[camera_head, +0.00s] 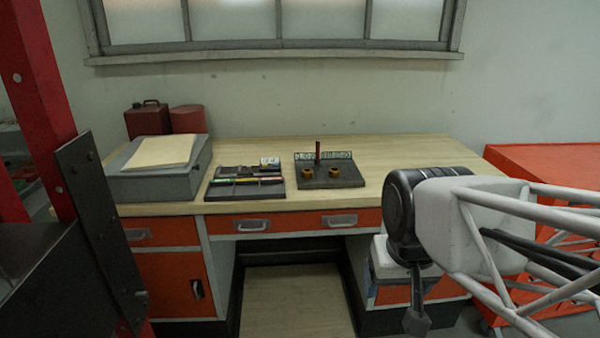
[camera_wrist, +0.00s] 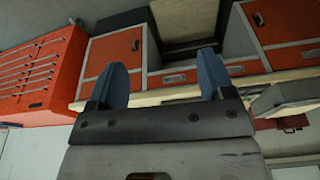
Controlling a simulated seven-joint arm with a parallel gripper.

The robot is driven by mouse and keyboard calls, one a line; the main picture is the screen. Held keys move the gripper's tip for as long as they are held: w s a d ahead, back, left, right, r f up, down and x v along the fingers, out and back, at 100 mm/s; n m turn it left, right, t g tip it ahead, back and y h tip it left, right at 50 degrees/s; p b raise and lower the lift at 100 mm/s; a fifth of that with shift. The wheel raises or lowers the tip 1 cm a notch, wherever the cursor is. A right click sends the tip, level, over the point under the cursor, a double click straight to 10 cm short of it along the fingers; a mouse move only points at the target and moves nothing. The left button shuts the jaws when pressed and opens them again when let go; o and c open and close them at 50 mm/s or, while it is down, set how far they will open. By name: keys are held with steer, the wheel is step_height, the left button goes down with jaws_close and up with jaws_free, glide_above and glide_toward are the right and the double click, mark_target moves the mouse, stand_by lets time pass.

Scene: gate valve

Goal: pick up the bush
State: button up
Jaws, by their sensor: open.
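Two small brass-coloured bushes, one on the left (camera_head: 309,173) and one on the right (camera_head: 334,172), sit on a dark plate (camera_head: 322,183) on the workbench. A dark red upright rod (camera_head: 317,151) stands behind them. I cannot tell which one the task means. My gripper shows in the wrist view (camera_wrist: 163,78) with its two blue fingers wide apart and nothing between them. In the head view its end (camera_head: 417,320) hangs low in front of the bench's right side, well away from the bushes. The wrist view does not show the bushes.
A dark tray of tools (camera_head: 245,184) lies left of the plate. A grey box with a paper sheet (camera_head: 155,185) stands at the bench's left. Red cans (camera_head: 187,119) stand behind it. An orange cabinet (camera_head: 545,165) is at the right. The benchtop right of the plate is clear.

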steer(key=w+r+m, duration=0.2)
steer(key=w+r, duration=0.1)
steer(key=w, duration=0.6)
steer(key=w+r+m, duration=0.2)
steer(key=w+r, duration=0.1)
steer(key=w, duration=0.6)
steer(key=m+g, duration=0.3)
steer(key=m, duration=0.7)
glide_above(307, 173)
steer(key=w, duration=0.1)
step_height(307, 173, down, 13)
steer(key=shift+w+d+f, duration=0.2)
steer(key=shift+w, duration=0.3)
steer(key=shift+f, duration=1.3)
steer(key=shift+a+f, duration=0.1)
steer(key=shift+f, duration=2.5)
